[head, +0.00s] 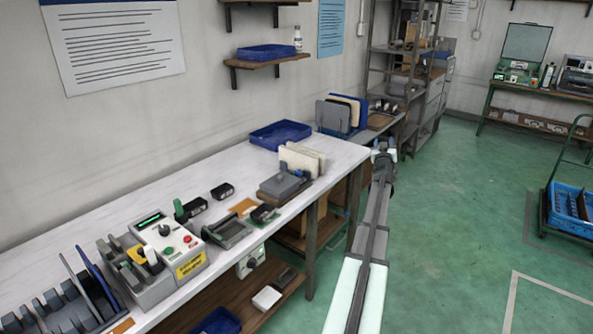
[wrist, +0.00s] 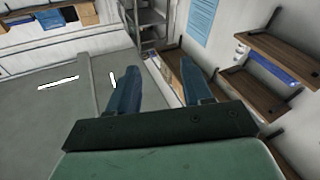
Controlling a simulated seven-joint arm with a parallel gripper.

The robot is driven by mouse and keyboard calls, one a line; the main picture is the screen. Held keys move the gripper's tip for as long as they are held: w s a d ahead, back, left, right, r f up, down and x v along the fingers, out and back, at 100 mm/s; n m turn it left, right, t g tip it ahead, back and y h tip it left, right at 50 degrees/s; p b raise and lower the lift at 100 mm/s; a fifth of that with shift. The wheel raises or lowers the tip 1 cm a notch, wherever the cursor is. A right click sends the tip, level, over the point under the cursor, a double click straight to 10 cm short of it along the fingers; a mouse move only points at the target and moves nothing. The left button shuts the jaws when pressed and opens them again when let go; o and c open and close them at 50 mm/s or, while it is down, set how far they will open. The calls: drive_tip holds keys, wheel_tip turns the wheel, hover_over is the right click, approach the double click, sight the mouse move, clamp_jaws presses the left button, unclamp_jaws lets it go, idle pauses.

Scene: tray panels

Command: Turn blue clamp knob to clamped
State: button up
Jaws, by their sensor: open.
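A grey fixture (head: 284,187) with a small raised part on top sits near the right end of the white bench; that part is too small to identify. My gripper (head: 383,148) is at the far end of my outstretched arm, beyond the bench's right edge and apart from both. In the wrist view its two dark blue fingers (wrist: 162,82) are spread with nothing between them.
The white bench (head: 325,157) also bears a blue tray (head: 280,135), upright cream panels (head: 301,160) and a grey slotted rack (head: 60,308). Shelving (head: 405,75) stands behind my gripper. The green floor (head: 455,215) right of my arm is mostly free.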

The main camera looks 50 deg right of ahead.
drive_tip(key=s+d+r+n+g, duration=0.2)
drive_tip(key=s+d+r, duration=0.1)
drive_tip(key=r, duration=0.4)
drive_tip(key=s+d+r+n+g, duration=0.2)
drive_tip(key=s+d+r, duration=0.1)
drive_tip(key=r, duration=0.4)
drive_tip(key=w+f+n+g+y, duration=0.25)
drive_tip(key=w+f, duration=0.25)
drive_tip(key=w, duration=0.5)
drive_tip(key=n+g+y, duration=0.5)
drive_tip(key=n+y, duration=0.8)
approach(298, 171)
drive_tip(key=shift+h, duration=0.25)
drive_tip(key=x, duration=0.8)
drive_tip(key=shift+a+f, duration=0.1)
drive_tip(key=shift+f, duration=0.3)
drive_tip(key=c, duration=0.8)
